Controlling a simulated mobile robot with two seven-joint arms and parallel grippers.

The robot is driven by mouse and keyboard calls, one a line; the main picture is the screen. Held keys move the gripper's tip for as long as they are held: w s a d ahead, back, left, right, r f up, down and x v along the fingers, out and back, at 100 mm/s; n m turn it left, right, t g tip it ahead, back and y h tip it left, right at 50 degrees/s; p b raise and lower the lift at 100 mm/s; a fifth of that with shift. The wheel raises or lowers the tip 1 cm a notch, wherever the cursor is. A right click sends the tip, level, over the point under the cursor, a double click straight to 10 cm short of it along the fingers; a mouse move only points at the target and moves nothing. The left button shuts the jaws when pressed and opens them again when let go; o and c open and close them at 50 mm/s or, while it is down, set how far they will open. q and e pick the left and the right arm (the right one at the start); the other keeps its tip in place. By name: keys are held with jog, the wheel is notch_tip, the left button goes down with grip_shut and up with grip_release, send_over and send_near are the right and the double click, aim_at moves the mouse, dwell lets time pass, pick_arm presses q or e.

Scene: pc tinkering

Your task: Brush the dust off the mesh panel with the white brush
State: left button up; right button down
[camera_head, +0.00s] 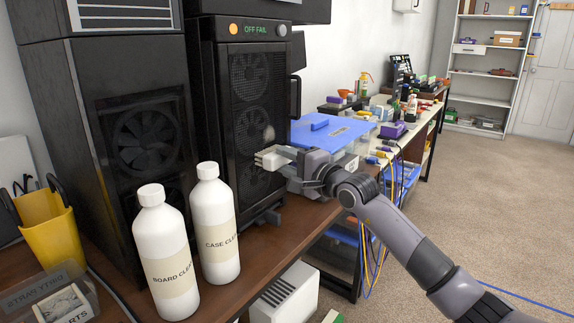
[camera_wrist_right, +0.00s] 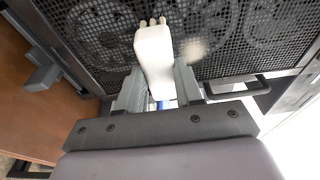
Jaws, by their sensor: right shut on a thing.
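The mesh panel (camera_head: 252,75) is the front of a black PC tower, with round fans behind it. It also fills the top of the right wrist view (camera_wrist_right: 255,50). A pale grey blurred dust patch (camera_head: 269,132) shows on the panel, and in the wrist view it lies just right of the brush (camera_wrist_right: 195,48). My right gripper (camera_head: 285,160) is shut on the white brush (camera_wrist_right: 153,50). The brush's short prongs point at the mesh, close to it; I cannot tell whether they touch. My left gripper is not in view.
Two white cleaner bottles, one marked board (camera_head: 163,255) and one case (camera_head: 215,225), stand at the front left. A yellow bin (camera_head: 52,230) is farther left. A blue-lidded box (camera_head: 330,133) sits beyond my right gripper. The brown bench (camera_head: 262,262) has bare space before the tower.

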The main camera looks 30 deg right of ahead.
jog(key=shift+r+p, duration=0.3)
jog(key=shift+r, duration=0.5)
notch_tip(320, 180, up, 5)
jog(key=p, duration=0.3)
dwell(0.4)
jog(key=shift+f+b, duration=2.3)
jog(key=shift+f, duration=0.3)
